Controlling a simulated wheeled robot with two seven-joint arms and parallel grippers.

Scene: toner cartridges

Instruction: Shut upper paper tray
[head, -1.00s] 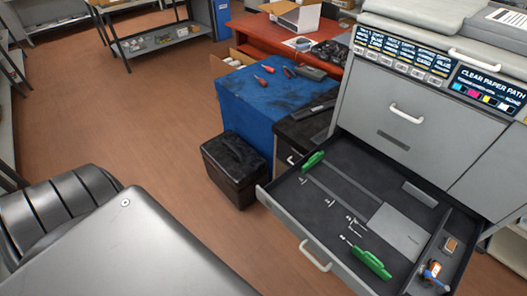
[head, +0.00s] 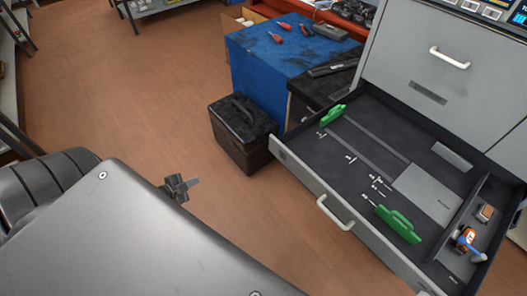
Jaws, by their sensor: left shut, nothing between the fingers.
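The upper paper tray (head: 300,178) is a grey drawer pulled far out of the printer, with a dark floor. Its white handle (head: 335,213) is on the front panel. Inside lie two green guides (head: 398,224), a grey plate (head: 425,193), several small white pieces and, in a side compartment, an orange and blue item (head: 466,241). My left gripper (head: 190,184) shows beside my grey body at the lower left, shut and empty. It is left of the tray front, apart from it. My right gripper is not in view.
A black case (head: 243,132) stands on the floor left of the tray. A blue cabinet (head: 270,62) with red-handled tools is behind it. A closed drawer with a white handle (head: 449,58) is above the tray. The brown floor (head: 140,100) at left is clear.

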